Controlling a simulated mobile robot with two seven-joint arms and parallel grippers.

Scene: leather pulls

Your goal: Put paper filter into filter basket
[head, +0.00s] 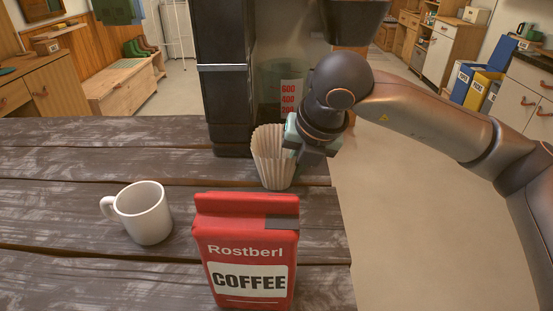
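The white fluted paper filter (268,158) stands upright on the dark wooden table, in front of the black coffee maker (225,80). My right gripper (291,135) is at the filter's right rim, with a teal fingertip over or against it. The gripper's own body hides the rest of its fingers, so I cannot tell whether it grips the rim. A dark tapered part (352,22) at the top edge, right of the coffee maker's column, looks like the filter basket; its inside is hidden. My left gripper is out of view.
A red coffee bag (245,230) stands in front of the filter, and a white mug (148,212) is to the left. A clear container with red markings (287,92) is behind the filter. The table's right edge is near the filter; its left part is clear.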

